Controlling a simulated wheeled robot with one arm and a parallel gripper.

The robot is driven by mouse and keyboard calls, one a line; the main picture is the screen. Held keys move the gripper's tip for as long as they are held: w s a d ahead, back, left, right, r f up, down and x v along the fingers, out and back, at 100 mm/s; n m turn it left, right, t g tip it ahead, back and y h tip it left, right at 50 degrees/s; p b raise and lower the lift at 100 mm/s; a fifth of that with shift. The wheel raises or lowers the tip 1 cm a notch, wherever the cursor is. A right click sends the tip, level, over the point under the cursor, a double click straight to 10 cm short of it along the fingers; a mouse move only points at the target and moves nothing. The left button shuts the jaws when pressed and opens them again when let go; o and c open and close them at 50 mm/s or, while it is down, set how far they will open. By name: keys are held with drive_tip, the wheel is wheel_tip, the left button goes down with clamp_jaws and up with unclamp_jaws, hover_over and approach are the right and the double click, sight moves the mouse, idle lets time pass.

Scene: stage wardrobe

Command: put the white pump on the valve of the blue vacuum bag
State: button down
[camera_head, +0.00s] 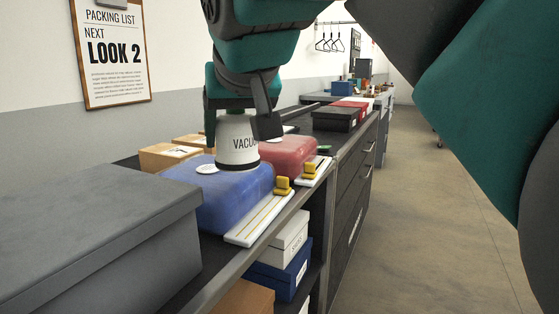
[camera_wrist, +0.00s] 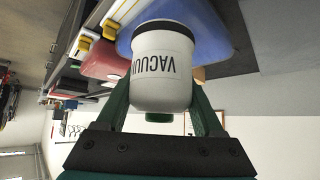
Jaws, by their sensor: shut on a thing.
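The white pump (camera_head: 237,142), marked with dark lettering and with a dark rim at its base, is upright in my gripper (camera_head: 238,118). In the wrist view the pump (camera_wrist: 163,68) sits between the two green fingers of my gripper (camera_wrist: 162,100). The blue vacuum bag (camera_head: 232,201) lies on the counter below; part of it shows in the wrist view (camera_wrist: 217,25). Its valve, a white disc (camera_head: 206,169), shows on top, just left of the pump's base. The pump's base is over the bag's far part; I cannot tell whether it touches.
A red bag (camera_head: 290,153) lies just beyond the blue one. White strips with yellow sliders (camera_head: 282,186) run along the bags' front edges. A large grey box (camera_head: 90,240) stands at the near left. Cardboard boxes (camera_head: 165,157) stand behind the bags. The floor at right is clear.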

drive_tip(key=w+a, duration=0.3)
drive_tip(key=w, duration=0.1)
drive_tip(key=w+a+f+p, duration=0.1)
drive_tip(key=w+a, duration=0.1)
drive_tip(key=w, duration=0.2)
drive_tip(key=w+a+p, duration=0.1)
drive_tip(key=w+a, duration=0.2)
drive_tip(key=w, duration=0.1)
drive_tip(key=shift+w+a+f, duration=0.15)
drive_tip(key=shift+w+a, duration=0.15)
drive_tip(key=shift+a, duration=0.05)
drive_tip(key=shift+f, duration=1.75)
drive_tip(key=shift+f, duration=0.2)
unclamp_jaws()
drive_tip(key=shift+r, duration=0.2)
drive_tip(key=v, duration=1.2)
drive_tip(key=shift+b, duration=0.3)
